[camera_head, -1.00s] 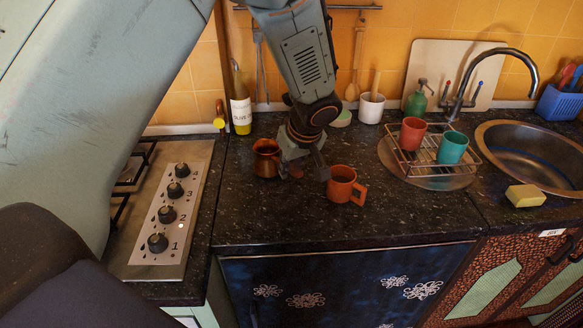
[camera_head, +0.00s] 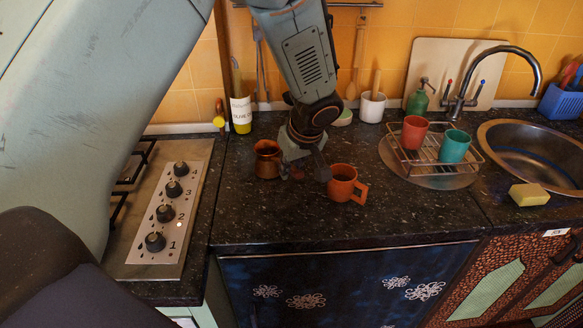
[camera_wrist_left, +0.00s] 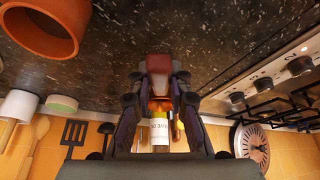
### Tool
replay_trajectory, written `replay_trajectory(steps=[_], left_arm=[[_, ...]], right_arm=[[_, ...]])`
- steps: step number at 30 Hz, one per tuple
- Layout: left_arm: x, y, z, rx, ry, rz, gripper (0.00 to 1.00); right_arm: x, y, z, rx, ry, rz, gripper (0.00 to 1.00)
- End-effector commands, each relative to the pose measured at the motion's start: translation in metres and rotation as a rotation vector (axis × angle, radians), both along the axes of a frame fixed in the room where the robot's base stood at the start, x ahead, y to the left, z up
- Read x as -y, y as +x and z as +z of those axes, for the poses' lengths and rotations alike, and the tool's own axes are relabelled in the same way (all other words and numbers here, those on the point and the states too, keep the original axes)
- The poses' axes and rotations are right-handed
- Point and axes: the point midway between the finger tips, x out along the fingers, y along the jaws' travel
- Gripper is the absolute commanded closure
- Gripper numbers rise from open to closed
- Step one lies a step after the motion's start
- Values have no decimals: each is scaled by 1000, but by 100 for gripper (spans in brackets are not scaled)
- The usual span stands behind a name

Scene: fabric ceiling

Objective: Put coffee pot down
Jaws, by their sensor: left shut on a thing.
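The coffee pot (camera_head: 267,160) is a small copper-brown vessel, upright, at the back left of the dark counter. It appears to stand on the counter, but I cannot tell whether its base touches. My left gripper (camera_head: 298,172) is just right of the pot, low over the counter, shut on its handle. In the left wrist view the reddish-brown handle (camera_wrist_left: 158,64) sits between the fingers; the pot's body is mostly hidden there. My right gripper is not in view.
An orange mug (camera_head: 343,184) stands close to the right of my left gripper. An oil bottle (camera_head: 241,113) stands behind the pot. The stove control panel (camera_head: 171,212) is at left. A rack (camera_head: 428,150) with two cups is at right. The front counter is clear.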

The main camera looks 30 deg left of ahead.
Motion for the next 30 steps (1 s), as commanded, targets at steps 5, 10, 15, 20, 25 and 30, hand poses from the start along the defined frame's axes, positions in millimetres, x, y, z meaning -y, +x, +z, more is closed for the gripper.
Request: replay_trajectory(steps=[5,10,15,20,25,30], left_arm=[[0,1,-2,3,1,-1,100],[0,1,-1,3,1,-1,100],[0,1,-1,3,1,-1,75],[0,0,-2,1,0,0,62],[0,0,-2,1,0,0,55],[0,-1,-3,-1,0,0,55]], right_arm=[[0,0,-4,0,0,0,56],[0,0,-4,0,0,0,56],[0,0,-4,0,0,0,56],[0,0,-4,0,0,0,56],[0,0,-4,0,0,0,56],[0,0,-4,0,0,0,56]])
